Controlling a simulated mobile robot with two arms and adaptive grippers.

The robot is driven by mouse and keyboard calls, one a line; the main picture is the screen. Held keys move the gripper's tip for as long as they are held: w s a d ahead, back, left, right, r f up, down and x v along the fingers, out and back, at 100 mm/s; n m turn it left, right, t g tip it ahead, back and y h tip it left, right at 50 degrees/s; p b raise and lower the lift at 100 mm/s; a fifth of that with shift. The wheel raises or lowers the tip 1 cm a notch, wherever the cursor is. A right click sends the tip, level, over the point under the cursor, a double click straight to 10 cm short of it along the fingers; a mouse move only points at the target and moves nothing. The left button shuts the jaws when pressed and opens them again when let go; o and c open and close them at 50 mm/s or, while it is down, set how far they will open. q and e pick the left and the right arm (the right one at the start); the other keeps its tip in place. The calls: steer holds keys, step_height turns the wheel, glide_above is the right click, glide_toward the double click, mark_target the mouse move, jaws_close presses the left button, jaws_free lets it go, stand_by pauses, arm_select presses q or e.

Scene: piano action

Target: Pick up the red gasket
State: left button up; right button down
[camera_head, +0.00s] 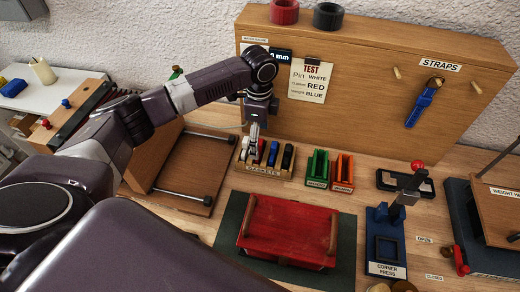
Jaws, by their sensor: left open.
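The wooden rack labelled GASKETS (265,169) stands on the workbench near the middle. Several upright pieces stand in its slots: a red gasket (262,147), a blue one (273,153) to its right and a black one (287,156) at the right end. My left gripper (253,137) is open, pointing down over the left part of the rack, beside the red gasket. Its fingers partly cover that end of the rack. I cannot tell whether a finger touches the gasket. My right gripper is not in view.
Green (317,166) and orange (342,171) holders stand right of the rack. A red tray (290,229) lies in front on a dark mat. A blue corner press (387,240) stands at right. A wooden board (370,70) with a paper note rises behind.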

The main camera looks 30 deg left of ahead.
mark_target(260, 142)
arm_select(q)
steer(key=shift+w+f, duration=0.1)
steer(key=shift+f, duration=1.45)
steer(key=shift+c, duration=0.6)
steer(key=c, duration=1)
steer(key=shift+c, duration=0.4)
steer(key=shift+r, duration=0.15)
